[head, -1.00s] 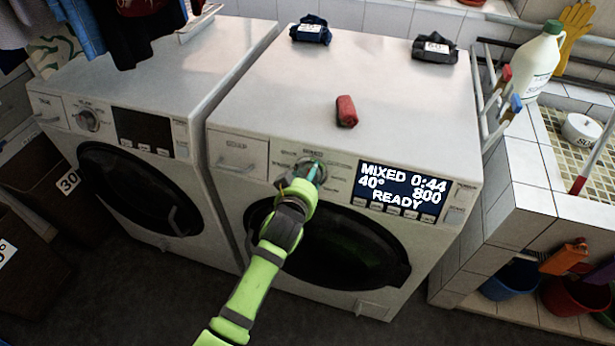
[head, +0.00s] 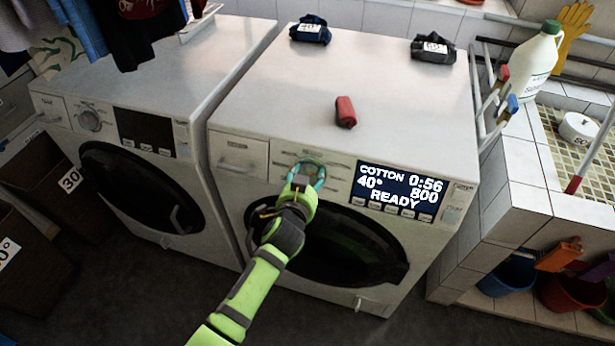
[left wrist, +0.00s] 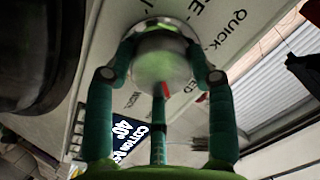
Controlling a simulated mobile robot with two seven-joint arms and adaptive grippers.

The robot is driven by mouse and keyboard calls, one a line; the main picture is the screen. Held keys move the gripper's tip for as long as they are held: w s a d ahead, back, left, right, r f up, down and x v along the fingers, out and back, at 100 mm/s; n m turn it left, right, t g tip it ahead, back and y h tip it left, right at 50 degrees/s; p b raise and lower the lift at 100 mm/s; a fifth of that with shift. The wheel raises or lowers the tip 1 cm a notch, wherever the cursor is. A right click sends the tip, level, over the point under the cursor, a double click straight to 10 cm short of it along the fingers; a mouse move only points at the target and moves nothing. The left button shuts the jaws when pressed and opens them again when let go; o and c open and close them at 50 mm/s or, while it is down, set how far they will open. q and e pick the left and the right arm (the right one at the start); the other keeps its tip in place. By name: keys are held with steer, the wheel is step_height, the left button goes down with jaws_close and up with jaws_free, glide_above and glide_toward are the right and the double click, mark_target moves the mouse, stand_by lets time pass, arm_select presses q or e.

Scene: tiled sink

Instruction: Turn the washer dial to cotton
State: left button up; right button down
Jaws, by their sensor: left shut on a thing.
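The right-hand washer (head: 345,75) has a dark display (head: 402,190) that reads COTTON 0:56, 40°, 800, READY. Its dial (head: 303,170) is on the front panel, left of the display. My left gripper (head: 306,178) reaches up from below and is shut on the dial. The fingers hide part of the dial in the head view. My right gripper is not in view.
A second washer (head: 130,90) stands to the left. A red item (head: 346,112) and two dark folded cloths (head: 311,30) lie on the right-hand washer. A white jug (head: 531,68) and tiled sink (head: 510,180) are at the right. Dark floor lies in front.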

arm_select(q)
steer(key=shift+s+a+f, duration=0.1)
steer(key=shift+a+f, duration=0.1)
steer(key=shift+f, duration=0.2)
steer(key=o, duration=1)
steer(key=shift+o, duration=0.8)
steer(key=shift+r, duration=0.15)
steer(key=shift+r, duration=0.1)
steer(key=v, duration=1.2)
